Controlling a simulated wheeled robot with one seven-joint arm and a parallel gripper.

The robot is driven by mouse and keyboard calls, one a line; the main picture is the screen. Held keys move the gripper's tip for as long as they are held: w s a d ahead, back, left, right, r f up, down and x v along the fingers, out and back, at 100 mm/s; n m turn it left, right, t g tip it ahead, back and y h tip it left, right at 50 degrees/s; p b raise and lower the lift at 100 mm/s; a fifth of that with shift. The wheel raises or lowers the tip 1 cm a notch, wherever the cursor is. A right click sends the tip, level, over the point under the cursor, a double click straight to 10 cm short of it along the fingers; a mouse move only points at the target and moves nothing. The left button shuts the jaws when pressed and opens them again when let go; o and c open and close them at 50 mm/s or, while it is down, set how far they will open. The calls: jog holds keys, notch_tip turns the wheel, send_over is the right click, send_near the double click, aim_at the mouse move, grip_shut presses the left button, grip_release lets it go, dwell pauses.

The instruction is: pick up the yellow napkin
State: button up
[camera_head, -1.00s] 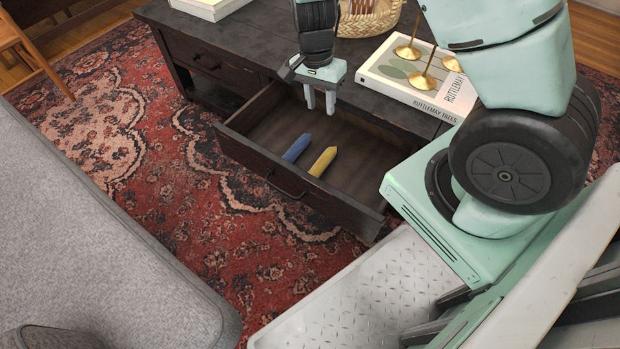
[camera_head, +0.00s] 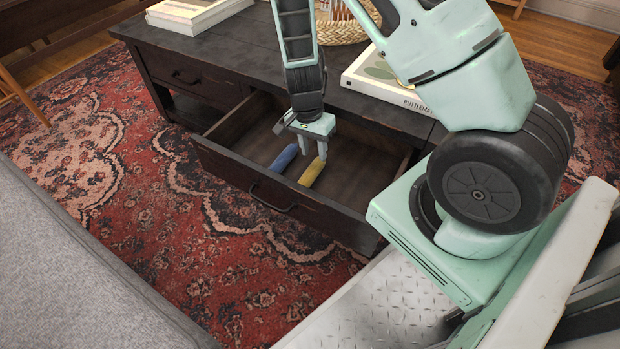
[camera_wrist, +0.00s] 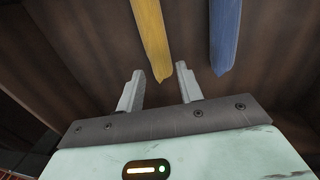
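The yellow napkin (camera_head: 312,172) lies rolled or folded long and narrow in the open drawer (camera_head: 300,204) of the dark coffee table. A similar blue napkin (camera_head: 284,157) lies to its left, apart from it. My gripper (camera_head: 313,153) is open and points down into the drawer, close to the far end of the yellow napkin. In the wrist view, my gripper (camera_wrist: 158,88) has its fingers spread, with the near end of the yellow napkin (camera_wrist: 153,40) lying in line with the gap. The blue napkin (camera_wrist: 225,35) is beyond the right finger. Nothing is held.
The coffee table (camera_head: 215,60) carries a book (camera_head: 385,82), a woven basket (camera_head: 342,32) and white books (camera_head: 195,12). The drawer's walls surround the napkins, with bare floor on its right side. A grey sofa (camera_head: 70,270) stands at the left on a red rug (camera_head: 225,255).

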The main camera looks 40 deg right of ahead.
aim_at(315, 163)
jog(key=f+b, duration=0.2)
jog(key=f, duration=0.1)
jog(key=f+b, duration=0.1)
jog(key=f, duration=0.1)
jog(key=shift+s+f+b, duration=0.1)
jog(key=shift+s+b, duration=0.3)
jog(key=c, duration=0.6)
